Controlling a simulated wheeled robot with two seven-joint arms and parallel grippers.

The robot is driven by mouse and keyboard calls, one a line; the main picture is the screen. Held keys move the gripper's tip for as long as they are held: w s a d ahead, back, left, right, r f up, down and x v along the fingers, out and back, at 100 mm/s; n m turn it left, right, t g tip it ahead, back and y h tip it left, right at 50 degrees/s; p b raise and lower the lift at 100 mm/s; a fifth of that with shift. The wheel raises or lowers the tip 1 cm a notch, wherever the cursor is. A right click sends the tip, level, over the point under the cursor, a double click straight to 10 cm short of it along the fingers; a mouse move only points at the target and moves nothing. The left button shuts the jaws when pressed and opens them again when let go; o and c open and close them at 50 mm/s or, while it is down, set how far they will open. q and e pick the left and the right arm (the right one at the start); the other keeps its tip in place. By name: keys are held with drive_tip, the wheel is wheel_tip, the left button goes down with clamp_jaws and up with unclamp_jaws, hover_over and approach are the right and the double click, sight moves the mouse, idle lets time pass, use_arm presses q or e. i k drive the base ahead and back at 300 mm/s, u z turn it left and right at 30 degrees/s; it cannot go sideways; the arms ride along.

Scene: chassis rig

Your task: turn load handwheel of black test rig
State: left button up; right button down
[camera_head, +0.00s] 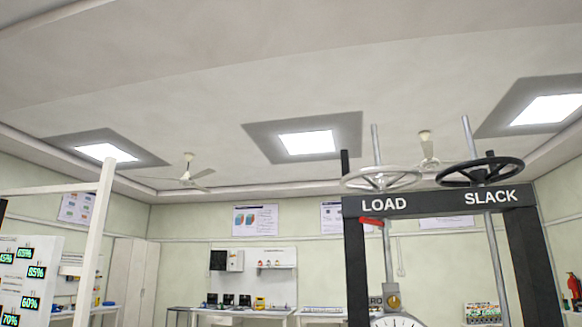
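The black test rig (437,203) stands at the right of the head view, a frame with two posts and a crossbar marked LOAD and SLACK. The load handwheel (381,178) is light grey or white and sits above the LOAD label on a vertical threaded rod. A black handwheel (480,171) sits above the SLACK label on a second rod. A red piece (371,221) shows just under the crossbar at the load side. Part of a round dial (398,321) shows at the bottom edge. Neither of my grippers is in view.
A white frame (99,235) stands at the left near a panel with green percent displays (28,272). Workbenches (232,312) with equipment line the far wall. A red fire extinguisher (574,286) is at the right edge. The space above the handwheels looks clear.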

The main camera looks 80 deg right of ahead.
sight(380, 184)
drive_tip(key=i, duration=0.95)
drive_tip(key=z, duration=2.35)
